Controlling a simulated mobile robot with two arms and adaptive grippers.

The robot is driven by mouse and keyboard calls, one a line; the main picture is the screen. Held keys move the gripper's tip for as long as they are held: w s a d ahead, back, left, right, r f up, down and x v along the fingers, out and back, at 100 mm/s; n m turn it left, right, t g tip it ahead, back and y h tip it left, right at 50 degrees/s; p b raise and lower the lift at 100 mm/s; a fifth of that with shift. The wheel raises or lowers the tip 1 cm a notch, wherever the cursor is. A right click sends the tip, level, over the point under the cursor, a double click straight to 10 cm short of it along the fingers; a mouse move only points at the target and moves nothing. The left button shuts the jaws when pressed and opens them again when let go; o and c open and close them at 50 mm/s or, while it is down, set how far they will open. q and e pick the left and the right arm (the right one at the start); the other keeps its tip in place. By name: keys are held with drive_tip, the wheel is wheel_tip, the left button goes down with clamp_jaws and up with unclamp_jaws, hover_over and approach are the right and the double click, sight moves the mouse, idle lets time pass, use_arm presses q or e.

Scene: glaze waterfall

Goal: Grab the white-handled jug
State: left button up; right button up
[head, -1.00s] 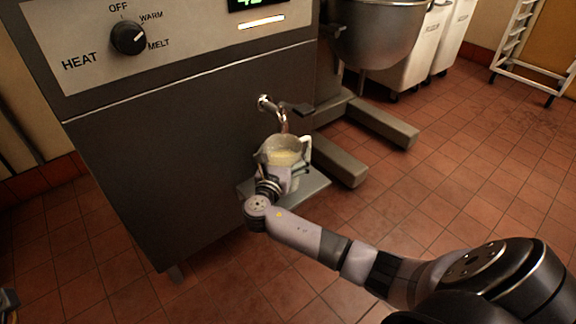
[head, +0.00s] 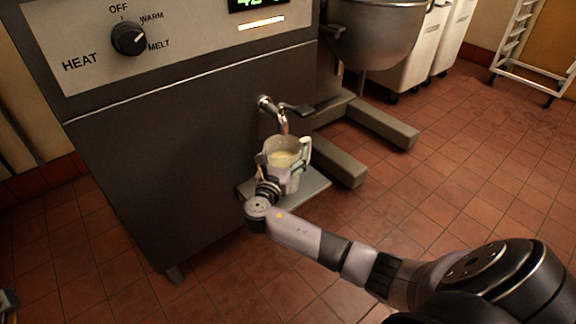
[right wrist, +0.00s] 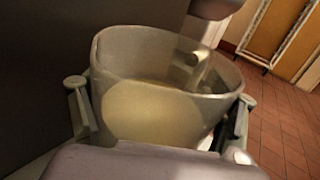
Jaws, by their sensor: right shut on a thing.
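The white-handled jug (head: 287,160) is a pale, see-through vessel with creamy liquid in it. It is under the tap (head: 279,112) on the front of the grey machine, over a small grey shelf (head: 313,187). Its white handle (head: 306,151) is on the right side. My right gripper (head: 274,180) is shut on the jug's body from the near side. In the right wrist view its fingers lie on both sides of the jug (right wrist: 160,110). The arm hides part of the jug's base, so I cannot tell whether it touches the shelf.
The machine's panel has a heat knob (head: 128,38) pointing toward melt. A large metal bowl (head: 377,35) on grey floor legs (head: 385,122) stands to the right. White bins (head: 436,45) and a white rack (head: 520,45) stand behind. The tiled floor at right is clear.

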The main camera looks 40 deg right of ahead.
drive_tip(key=shift+r, duration=0.1)
drive_tip(key=shift+c, duration=0.7)
